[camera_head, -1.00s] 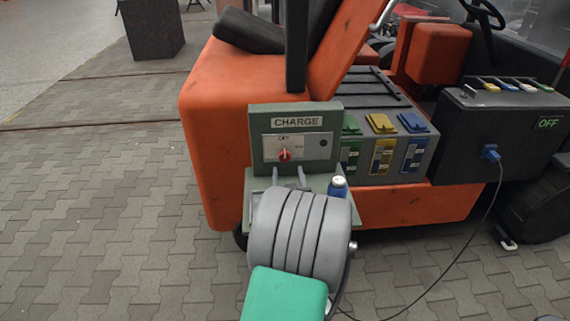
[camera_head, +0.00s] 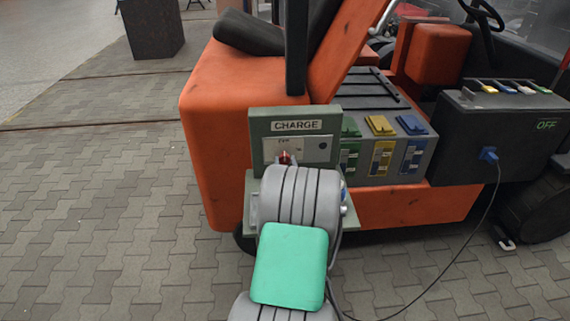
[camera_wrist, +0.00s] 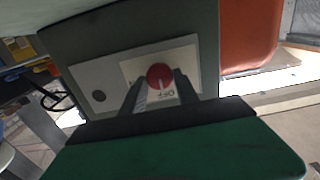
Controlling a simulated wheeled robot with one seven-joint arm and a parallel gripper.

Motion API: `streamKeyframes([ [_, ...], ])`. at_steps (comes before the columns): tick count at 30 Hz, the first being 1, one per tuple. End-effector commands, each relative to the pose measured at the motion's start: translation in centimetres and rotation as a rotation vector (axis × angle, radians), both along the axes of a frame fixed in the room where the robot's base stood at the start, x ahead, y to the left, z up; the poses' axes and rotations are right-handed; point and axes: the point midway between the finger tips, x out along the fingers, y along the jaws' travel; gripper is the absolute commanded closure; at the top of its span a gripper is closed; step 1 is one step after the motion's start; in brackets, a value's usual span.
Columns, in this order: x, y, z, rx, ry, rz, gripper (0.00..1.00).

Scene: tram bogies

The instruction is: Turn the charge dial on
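The red charge dial (camera_head: 284,158) sits on a light plate on the green panel marked CHARGE (camera_head: 297,125). In the wrist view the dial (camera_wrist: 160,76) has a pale pointer line, and the label OFF beside it appears upside down. My gripper (camera_wrist: 160,82) is open, with one finger on each side of the dial and small gaps showing. I cannot tell whether the fingertips reach past the dial's front face. In the head view my arm hides most of my gripper.
A black box (camera_head: 500,130) at right shows a green OFF and has a blue plug (camera_head: 489,154) with a hanging cable. Green, yellow and blue flap units (camera_head: 382,150) stand just right of the panel. The orange vehicle body (camera_head: 225,150) is behind.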

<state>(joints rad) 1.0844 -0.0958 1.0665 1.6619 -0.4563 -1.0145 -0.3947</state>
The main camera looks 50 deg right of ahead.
Motion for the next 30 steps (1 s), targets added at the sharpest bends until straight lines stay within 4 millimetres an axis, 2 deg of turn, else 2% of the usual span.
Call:
streamKeyframes([
  [1,-0.01,0.0,0.01,0.0,0.0,0.0,0.69],
  [13,-0.05,-0.03,0.01,-0.001,0.001,-0.001,1.0],
  [23,-0.06,-0.02,-0.04,0.02,-0.023,-0.001,1.0],
  [30,-0.11,-0.09,-0.11,0.096,-0.11,-0.001,1.0],
])
